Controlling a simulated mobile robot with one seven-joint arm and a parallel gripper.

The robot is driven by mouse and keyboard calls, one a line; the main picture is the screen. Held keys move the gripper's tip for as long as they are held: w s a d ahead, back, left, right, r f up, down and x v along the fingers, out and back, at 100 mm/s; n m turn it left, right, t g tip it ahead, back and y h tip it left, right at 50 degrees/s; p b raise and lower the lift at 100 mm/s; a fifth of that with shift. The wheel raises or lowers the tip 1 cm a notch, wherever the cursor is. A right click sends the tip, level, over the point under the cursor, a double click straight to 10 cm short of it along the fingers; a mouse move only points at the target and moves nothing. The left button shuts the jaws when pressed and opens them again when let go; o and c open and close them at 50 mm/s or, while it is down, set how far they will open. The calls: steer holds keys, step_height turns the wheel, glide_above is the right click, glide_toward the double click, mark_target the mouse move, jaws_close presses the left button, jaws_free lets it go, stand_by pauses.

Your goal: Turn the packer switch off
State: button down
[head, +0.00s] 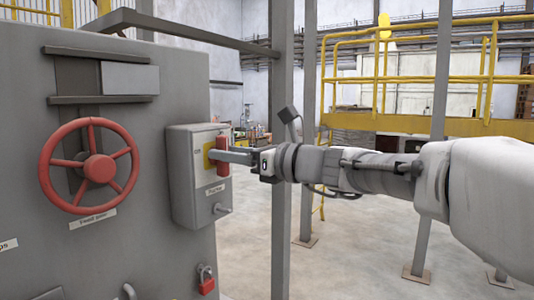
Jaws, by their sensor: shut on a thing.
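The packer switch is a grey box (188,205) on the side of the grey machine cabinet, with a small label (215,190) that seems to read "Packer". Its red handle (222,169) stands roughly upright in front of a yellow plate (209,147). My gripper (226,156) reaches in from the right and is shut on the red handle. The fingers hide the handle's middle and part of the plate. The on and off marks are too small to read.
A red handwheel (97,168) is on the cabinet front at left. A small metal knob (221,209) sticks out below the handle. A red padlock (206,283) hangs lower down. A grey post (282,220) stands close behind my gripper. Open floor (350,250) lies at right.

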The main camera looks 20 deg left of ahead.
steer(key=shift+f+n+b, duration=0.15)
steer(key=shift+n+b, duration=0.15)
steer(key=shift+b, duration=0.1)
steer(key=shift+s+a+f+n+b, duration=0.1)
steer(key=shift+s+f+n+b, duration=0.05)
steer(key=shift+n+b, duration=2.6)
steer(key=shift+s+d+f+n+b, duration=0.1)
steer(key=shift+n+b, duration=2.4)
steer(key=shift+n, duration=0.5)
steer(key=shift+s+a+f+n+b, duration=0.1)
steer(key=shift+s+f+n+b, duration=0.05)
steer(key=shift+n+b, duration=2.6)
steer(key=shift+n, duration=0.3)
steer(key=c, duration=0.7)
jaws_free()
steer(key=shift+r, duration=0.1)
